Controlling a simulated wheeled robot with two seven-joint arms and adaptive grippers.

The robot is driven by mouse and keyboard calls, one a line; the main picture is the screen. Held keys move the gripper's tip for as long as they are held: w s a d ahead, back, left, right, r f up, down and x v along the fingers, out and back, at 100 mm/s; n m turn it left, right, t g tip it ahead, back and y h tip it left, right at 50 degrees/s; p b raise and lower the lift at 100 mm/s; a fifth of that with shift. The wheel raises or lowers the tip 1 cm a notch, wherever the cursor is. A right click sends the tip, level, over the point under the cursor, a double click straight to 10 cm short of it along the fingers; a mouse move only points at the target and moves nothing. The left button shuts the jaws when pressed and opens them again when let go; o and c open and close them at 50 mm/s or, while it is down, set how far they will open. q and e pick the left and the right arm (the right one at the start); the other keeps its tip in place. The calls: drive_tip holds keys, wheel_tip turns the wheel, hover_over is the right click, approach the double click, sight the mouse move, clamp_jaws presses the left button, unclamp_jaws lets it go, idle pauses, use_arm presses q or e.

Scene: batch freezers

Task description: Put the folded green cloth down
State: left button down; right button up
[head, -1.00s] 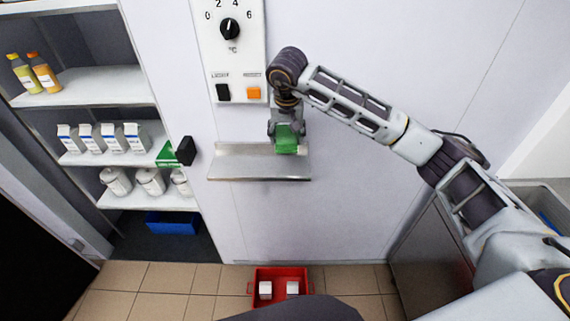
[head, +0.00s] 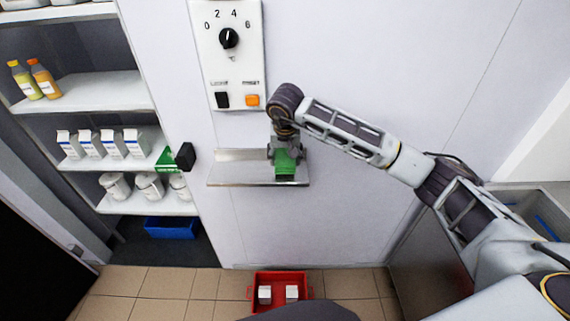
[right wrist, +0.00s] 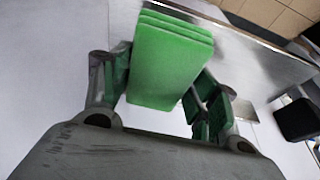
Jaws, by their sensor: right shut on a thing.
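The folded green cloth (head: 285,165) is a small layered block in my right gripper (head: 285,152), at the right end of a narrow metal ledge (head: 238,171) on the wall. In the right wrist view the cloth (right wrist: 170,62) shows its stacked folds between the green-padded fingers of my right gripper (right wrist: 165,92), which is shut on it. The ledge (right wrist: 245,58) lies close behind the cloth there. I cannot tell whether the cloth touches the ledge. My left gripper is not in view.
A control panel (head: 230,70) with a dial and two switches is above the ledge. Open shelves (head: 100,88) with bottles, cartons and tubs stand at left, beside a black door handle (head: 185,156). A red crate (head: 280,277) with two white boxes is on the floor. The ledge's left part is clear.

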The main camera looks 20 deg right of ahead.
sight(285, 163)
drive_tip(key=shift+f, duration=0.2)
drive_tip(key=shift+f+p, duration=0.45)
drive_tip(key=shift+f, duration=1.4)
drive_tip(key=shift+f, duration=0.15)
drive_tip(key=o, duration=0.9)
drive_tip(key=b+v, duration=0.2)
drive_tip(key=v, duration=0.8)
drive_tip(key=shift+b+v, duration=0.35)
drive_tip(key=shift+v, duration=0.8)
